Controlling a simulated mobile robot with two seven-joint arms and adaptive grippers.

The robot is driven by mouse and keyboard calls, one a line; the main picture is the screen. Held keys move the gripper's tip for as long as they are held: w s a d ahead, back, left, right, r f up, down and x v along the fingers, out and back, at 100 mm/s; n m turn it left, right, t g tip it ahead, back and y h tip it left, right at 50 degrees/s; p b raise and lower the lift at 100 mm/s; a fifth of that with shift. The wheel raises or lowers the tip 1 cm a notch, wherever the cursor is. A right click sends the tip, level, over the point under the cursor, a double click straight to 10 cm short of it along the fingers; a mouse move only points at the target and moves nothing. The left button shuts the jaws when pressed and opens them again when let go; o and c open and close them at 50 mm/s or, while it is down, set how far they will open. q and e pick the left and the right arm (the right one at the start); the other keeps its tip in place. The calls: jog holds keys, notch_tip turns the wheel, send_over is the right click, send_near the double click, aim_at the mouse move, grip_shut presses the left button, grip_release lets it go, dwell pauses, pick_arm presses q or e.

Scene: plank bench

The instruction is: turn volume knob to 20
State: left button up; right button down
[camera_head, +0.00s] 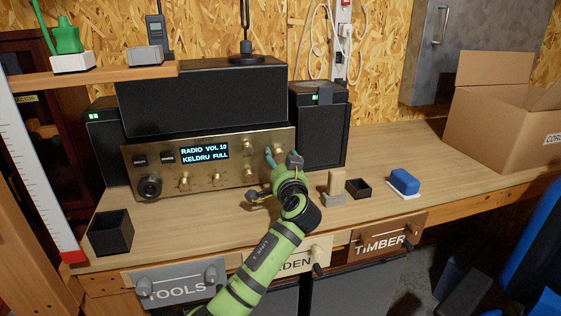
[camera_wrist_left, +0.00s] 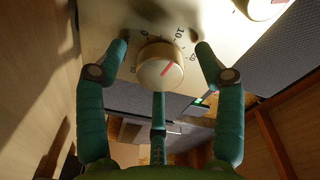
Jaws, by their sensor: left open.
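The brass-fronted radio (camera_head: 215,188) stands on the bench, and its lit display (camera_head: 204,151) reads "RADIO VOL 10" and "KELDRU FULL". My left gripper (camera_head: 282,158) is at the right end of the radio's front. In the left wrist view, a round cream knob (camera_wrist_left: 158,72) with a red pointer line sits between my open teal fingers. The pointer slants to the upper right, and a "10" is printed on the panel nearby. Two fingers flank the knob and a third is below it; I cannot tell whether any touches. In the head view, my gripper hides this knob.
A large dark knob (camera_head: 148,187) and several small brass controls are on the radio front. Speakers (camera_head: 319,130) stand beside it. A wooden block on a grey base (camera_head: 335,187), a small black box (camera_head: 358,188) and a blue object (camera_head: 404,181) lie right of my gripper.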

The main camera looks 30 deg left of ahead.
pick_arm(q)
jog(key=c, duration=1.1)
jog(key=shift+c, duration=0.2)
pick_arm(e)
jog(key=shift+w+a, duration=0.35)
jog(key=shift+a, duration=0.25)
jog(key=shift+d+r, duration=0.1)
jog(key=shift+d, duration=0.05)
